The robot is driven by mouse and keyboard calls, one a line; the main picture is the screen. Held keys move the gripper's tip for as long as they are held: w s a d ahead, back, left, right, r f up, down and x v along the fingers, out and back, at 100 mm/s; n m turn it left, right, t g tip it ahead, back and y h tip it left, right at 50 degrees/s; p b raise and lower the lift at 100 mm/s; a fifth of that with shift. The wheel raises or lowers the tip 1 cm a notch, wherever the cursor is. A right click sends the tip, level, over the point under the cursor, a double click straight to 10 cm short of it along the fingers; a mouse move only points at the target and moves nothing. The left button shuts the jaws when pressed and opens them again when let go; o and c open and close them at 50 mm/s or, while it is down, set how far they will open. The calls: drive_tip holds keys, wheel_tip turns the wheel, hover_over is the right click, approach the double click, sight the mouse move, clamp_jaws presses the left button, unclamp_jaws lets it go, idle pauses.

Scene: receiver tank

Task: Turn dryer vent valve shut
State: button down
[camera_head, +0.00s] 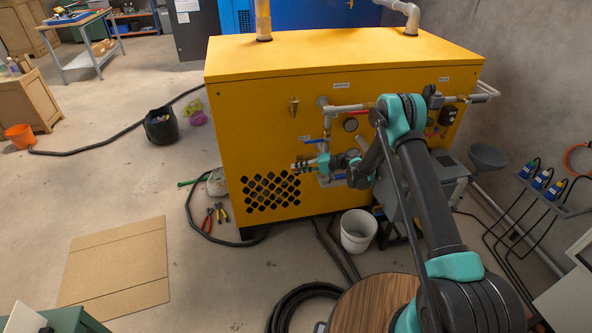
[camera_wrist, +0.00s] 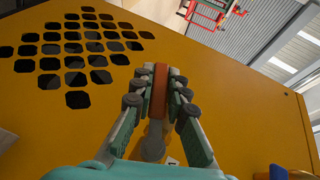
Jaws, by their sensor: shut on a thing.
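My gripper (camera_head: 301,166) is in front of the yellow dryer cabinet, just above its vent grille, at the left end of the pipework. In the wrist view my gripper (camera_wrist: 160,84) is shut on an orange-brown valve handle (camera_wrist: 159,92), with a finger on each side of it. A pale grey round part (camera_wrist: 153,149) shows at the near end of the handle, with a little brass colour beside it. The handle's far side and most of the valve body are hidden by the fingers. In the head view the handle is too small and covered to make out.
The yellow cabinet (camera_head: 345,55) stands behind my gripper, with a pressure gauge (camera_head: 350,124) and a brass fitting (camera_head: 294,107) on its front. A white bucket (camera_head: 357,231) and a round wooden top (camera_head: 372,303) stand below. Pliers (camera_head: 208,219) and hoses lie on the floor.

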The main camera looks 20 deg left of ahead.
drive_tip(key=h, duration=0.1)
drive_tip(key=f+t+h, duration=0.1)
drive_tip(key=shift+w+d+f+n+h, duration=0.15)
drive_tip(key=shift+d+n+h, duration=0.15)
drive_tip(key=shift+d+n, duration=0.1)
drive_tip(key=shift+w+d+f+n+t+h, duration=0.45)
drive_tip(key=shift+d+t+h, duration=0.35)
drive_tip(key=shift+h, duration=0.7)
drive_tip(key=shift+w+d+f+n+t+h, duration=0.35)
drive_tip(key=shift+w+d+f+t+h, duration=0.4)
drive_tip(key=shift+h, duration=0.75)
drive_tip(key=shift+w+d+f+n+t+h, duration=0.2)
drive_tip(key=shift+d+n+t+h, duration=0.2)
drive_tip(key=shift+d+t+h, duration=0.75)
drive_tip(key=shift+a+g+h, duration=0.3)
drive_tip(key=shift+a+h, duration=0.15)
drive_tip(key=c, duration=1.5)
unclamp_jaws()
drive_tip(key=shift+r, duration=0.15)
drive_tip(key=v, duration=1.1)
drive_tip(key=shift+s+r, duration=0.2)
drive_tip(key=shift+r, duration=0.15)
